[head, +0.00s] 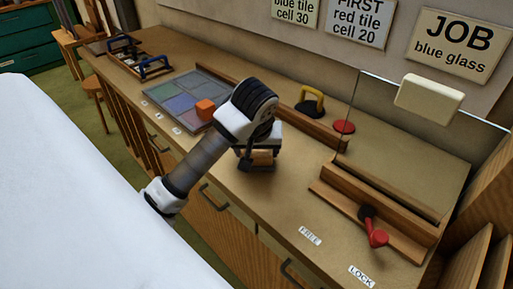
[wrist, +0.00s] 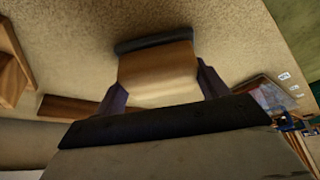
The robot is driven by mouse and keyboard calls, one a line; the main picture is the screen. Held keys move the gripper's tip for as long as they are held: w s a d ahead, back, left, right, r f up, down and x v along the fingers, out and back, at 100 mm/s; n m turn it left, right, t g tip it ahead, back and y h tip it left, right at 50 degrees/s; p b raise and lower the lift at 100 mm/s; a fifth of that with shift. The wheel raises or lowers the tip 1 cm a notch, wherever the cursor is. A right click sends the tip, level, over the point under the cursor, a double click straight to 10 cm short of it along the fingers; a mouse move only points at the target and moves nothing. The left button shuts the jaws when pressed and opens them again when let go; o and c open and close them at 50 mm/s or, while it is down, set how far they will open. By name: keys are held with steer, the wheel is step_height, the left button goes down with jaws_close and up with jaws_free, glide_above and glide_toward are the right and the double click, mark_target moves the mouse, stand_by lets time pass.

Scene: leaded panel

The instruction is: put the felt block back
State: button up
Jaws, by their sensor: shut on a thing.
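The felt block (head: 263,157) is a tan wooden block with a dark layer on one face. My gripper (head: 258,160) is shut on it, over the bench's front middle. In the wrist view the block (wrist: 158,75) sits between the two fingers, its dark felt layer (wrist: 153,41) at the far end, facing the bench. I cannot tell whether the felt touches the bench top. My wrist hides part of the block in the head view.
The leaded panel (head: 180,93) with an orange cube (head: 205,109) lies left. A yellow-handled tool (head: 311,101) and red disc (head: 344,127) stand behind. A wooden fixture with a red lever (head: 376,236) and an upright glass pane are right. The bench front near FREE (head: 310,236) is clear.

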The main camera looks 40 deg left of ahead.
steer(key=shift+f+b, duration=0.15)
steer(key=shift+b, duration=0.15)
steer(key=o, duration=0.9)
steer(key=shift+r+p, duration=0.25)
steer(key=shift+p, duration=0.15)
steer(key=b+v, duration=0.2)
steer(key=v, duration=1)
steer(key=shift+f+b, duration=0.1)
steer(key=shift+b, duration=0.25)
